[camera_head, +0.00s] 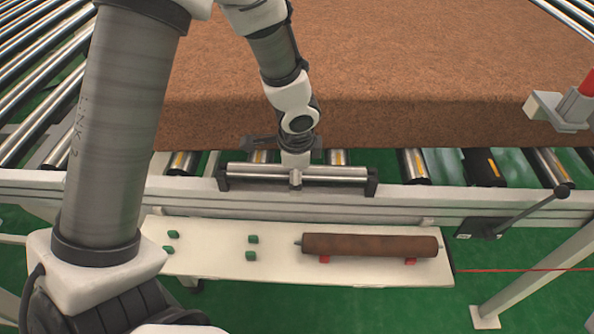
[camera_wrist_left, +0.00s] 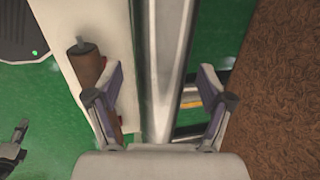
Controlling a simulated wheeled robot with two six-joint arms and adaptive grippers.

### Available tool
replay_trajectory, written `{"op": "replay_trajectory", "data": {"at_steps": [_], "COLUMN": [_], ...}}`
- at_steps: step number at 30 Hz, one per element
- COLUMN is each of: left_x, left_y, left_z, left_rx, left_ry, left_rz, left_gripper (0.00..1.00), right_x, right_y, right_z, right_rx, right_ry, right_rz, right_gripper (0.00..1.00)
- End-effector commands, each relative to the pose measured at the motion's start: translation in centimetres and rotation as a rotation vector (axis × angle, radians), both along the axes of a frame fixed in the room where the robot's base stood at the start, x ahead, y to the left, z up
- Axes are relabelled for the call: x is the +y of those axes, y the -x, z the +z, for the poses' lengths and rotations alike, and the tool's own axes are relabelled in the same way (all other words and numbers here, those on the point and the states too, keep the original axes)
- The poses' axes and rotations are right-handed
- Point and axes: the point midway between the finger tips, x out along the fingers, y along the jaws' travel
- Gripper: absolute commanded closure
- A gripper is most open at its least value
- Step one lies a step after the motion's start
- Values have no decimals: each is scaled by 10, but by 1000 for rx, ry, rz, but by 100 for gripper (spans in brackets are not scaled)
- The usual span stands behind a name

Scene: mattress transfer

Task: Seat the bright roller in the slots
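The bright roller (camera_head: 335,173) is a shiny metal cylinder lying level along the front rail, its ends at two dark end brackets (camera_head: 223,179) (camera_head: 372,183). I cannot tell whether its ends rest fully in their slots. My left gripper (camera_head: 296,177) is over its middle, pointing down. In the left wrist view the roller (camera_wrist_left: 172,65) runs between the spread fingers of the left gripper (camera_wrist_left: 160,110), with gaps on both sides. A dark part (camera_wrist_left: 15,145) at that view's left edge may be my right gripper; its fingers are unclear.
A white shelf (camera_head: 215,265) below the rail carries a brown roller (camera_head: 370,245) on red supports (camera_head: 410,261) and several empty green supports (camera_head: 252,239). A brown mattress (camera_head: 400,70) lies behind on the conveyor. A black-knobbed lever (camera_head: 530,208) sticks out at right.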

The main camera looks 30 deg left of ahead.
Motion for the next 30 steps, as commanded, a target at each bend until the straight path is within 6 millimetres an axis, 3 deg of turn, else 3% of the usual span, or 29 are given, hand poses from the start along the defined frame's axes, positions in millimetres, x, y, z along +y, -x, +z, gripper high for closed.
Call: {"op": "replay_trajectory", "data": {"at_steps": [4, 8, 15, 21, 30], "left_x": [0, -1, -8, -12, -12], "left_y": [1, 2, 12, 19, 20], "left_z": [2, 17, 77, 112, 118], "left_rx": [0, -4, -7, -3, 0], "left_ry": [-1, -2, 0, -1, 0], "left_rz": [1, 1, 0, 0, 0], "left_gripper": [20, 20, 20, 20, 20], "right_x": [0, 0, 0, 0, 0], "right_y": [0, 0, 0, 0, 0], "right_z": [0, 0, 0, 0, 0], "right_rx": [0, 0, 0, 0, 0], "right_ry": [0, 0, 0, 0, 0], "right_rz": [0, 0, 0, 0, 0], "right_gripper": [60, 60, 60, 60, 60]}}
